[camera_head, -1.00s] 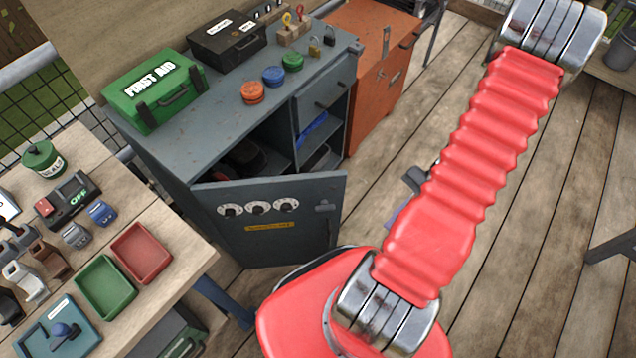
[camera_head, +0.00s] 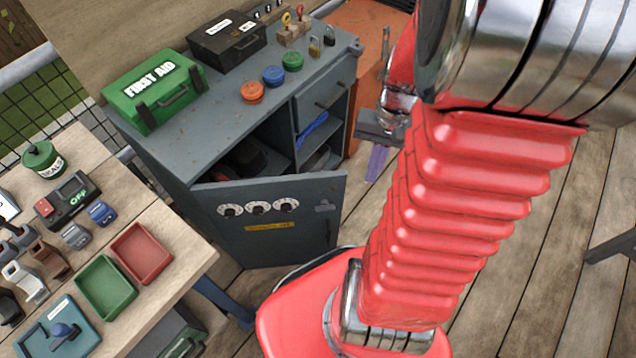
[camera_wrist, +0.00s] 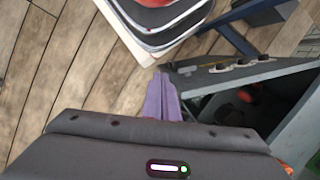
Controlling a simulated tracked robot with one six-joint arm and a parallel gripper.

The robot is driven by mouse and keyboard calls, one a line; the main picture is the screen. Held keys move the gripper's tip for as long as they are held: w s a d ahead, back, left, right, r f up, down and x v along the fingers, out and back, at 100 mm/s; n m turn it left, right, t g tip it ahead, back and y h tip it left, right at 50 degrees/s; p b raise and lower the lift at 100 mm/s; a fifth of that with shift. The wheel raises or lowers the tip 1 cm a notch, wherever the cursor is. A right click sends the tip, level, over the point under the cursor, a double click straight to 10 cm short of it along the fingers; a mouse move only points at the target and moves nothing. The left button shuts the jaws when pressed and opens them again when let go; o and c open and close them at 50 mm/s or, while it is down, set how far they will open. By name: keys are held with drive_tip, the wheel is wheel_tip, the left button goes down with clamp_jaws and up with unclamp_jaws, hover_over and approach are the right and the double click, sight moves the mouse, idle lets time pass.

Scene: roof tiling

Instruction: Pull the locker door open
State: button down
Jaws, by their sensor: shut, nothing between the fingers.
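The grey locker door (camera_head: 272,230), with three dials and a yellow label, stands swung partly out from the grey cabinet (camera_head: 190,160). The opening behind it shows dark items and a blue item inside. In the wrist view the door (camera_wrist: 225,82) is seen from above, with its free edge close to my fingertips. My gripper (camera_head: 374,178) is to the right of the door in the head view, apart from it. Its purple fingers (camera_wrist: 161,80) are together and empty in the wrist view. Part of my gripper is hidden behind my red arm in the head view.
A green first aid box (camera_head: 155,90), a black case (camera_head: 228,38) and coloured round items stand on the cabinet top. A table (camera_head: 185,225) with trays and tools is at left. An orange cabinet (camera_head: 362,20) stands behind. Plank floor (camera_head: 560,200) lies open at right.

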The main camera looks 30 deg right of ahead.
drive_tip(key=w+a+r+n+t+h, duration=0.2)
drive_tip(key=a+r+n+t, duration=0.4)
drive_tip(key=a+r, duration=1.2)
drive_tip(key=n, duration=0.2)
drive_tip(key=shift+r+n+t, duration=0.3)
drive_tip(key=shift+r+t, duration=0.1)
